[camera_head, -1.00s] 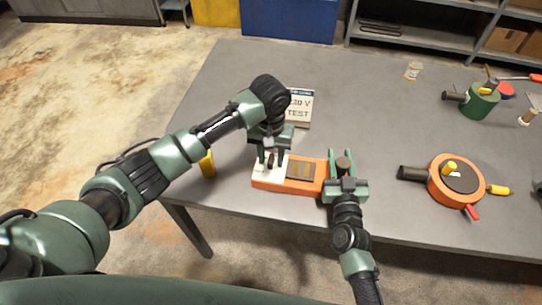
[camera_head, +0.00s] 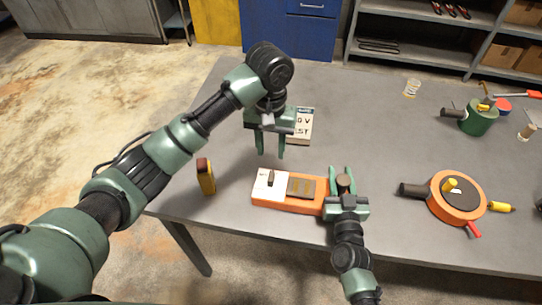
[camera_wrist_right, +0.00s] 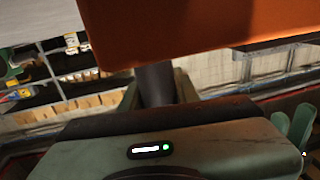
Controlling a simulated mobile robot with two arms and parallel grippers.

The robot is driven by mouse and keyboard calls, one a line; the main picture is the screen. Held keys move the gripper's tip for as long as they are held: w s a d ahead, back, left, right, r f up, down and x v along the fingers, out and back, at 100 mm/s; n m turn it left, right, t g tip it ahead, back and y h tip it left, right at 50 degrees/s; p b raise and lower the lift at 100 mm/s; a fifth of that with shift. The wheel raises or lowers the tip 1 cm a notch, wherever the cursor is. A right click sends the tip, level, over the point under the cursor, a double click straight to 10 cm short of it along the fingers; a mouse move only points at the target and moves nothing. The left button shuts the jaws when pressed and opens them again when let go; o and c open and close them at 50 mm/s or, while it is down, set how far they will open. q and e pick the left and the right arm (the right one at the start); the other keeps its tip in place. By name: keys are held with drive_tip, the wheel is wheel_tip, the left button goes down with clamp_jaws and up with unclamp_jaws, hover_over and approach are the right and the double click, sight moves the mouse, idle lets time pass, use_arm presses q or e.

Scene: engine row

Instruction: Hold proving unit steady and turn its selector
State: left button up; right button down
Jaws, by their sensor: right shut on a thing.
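The proving unit (camera_head: 286,206) is a long orange block lying flat near the table's front edge, with a white panel on its left end and a brown plate beside it. A small dark upright selector (camera_head: 271,177) stands on the white panel. My left gripper (camera_head: 271,155) is open and empty, above and behind the white panel, clear of the selector. My right gripper (camera_head: 343,181) is shut on the unit's right end, at a dark round handle. In the right wrist view, the orange body (camera_wrist_right: 200,28) fills the top and the dark handle (camera_wrist_right: 156,84) sits between the fingers.
A yellow and dark handheld device (camera_head: 206,178) stands left of the unit. The middle of the table is clear.

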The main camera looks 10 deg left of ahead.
drive_tip(key=shift+r, duration=0.1)
drive_tip(key=c, duration=1)
unclamp_jaws()
drive_tip(key=shift+o, duration=0.2)
drive_tip(key=shift+s, duration=0.1)
